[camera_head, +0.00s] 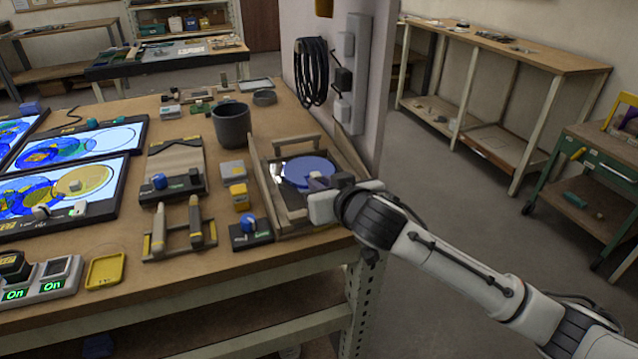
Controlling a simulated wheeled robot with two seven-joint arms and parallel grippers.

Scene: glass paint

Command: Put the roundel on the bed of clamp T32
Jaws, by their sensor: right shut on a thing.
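A blue round disc, the roundel (305,170), is over an open wooden tray (266,191) at the table's right end. My right gripper (320,184) is shut on its near right edge; I cannot tell whether the disc still touches the tray. A dark clamp-like unit with a blue knob (172,186) stands left of the tray, a pale flat bed behind it. A second dark unit with a blue knob (249,230) stands nearer. The labels are too small to read, so I cannot tell which is T32. My left gripper is out of view.
A dark grey pot (231,124) stands behind the tray. A frame with two upright handles (178,232) and a yellow block (239,197) lie left of it. Lit glass panels (71,190) fill the left. A column with a coiled cable (311,73) rises behind the tray.

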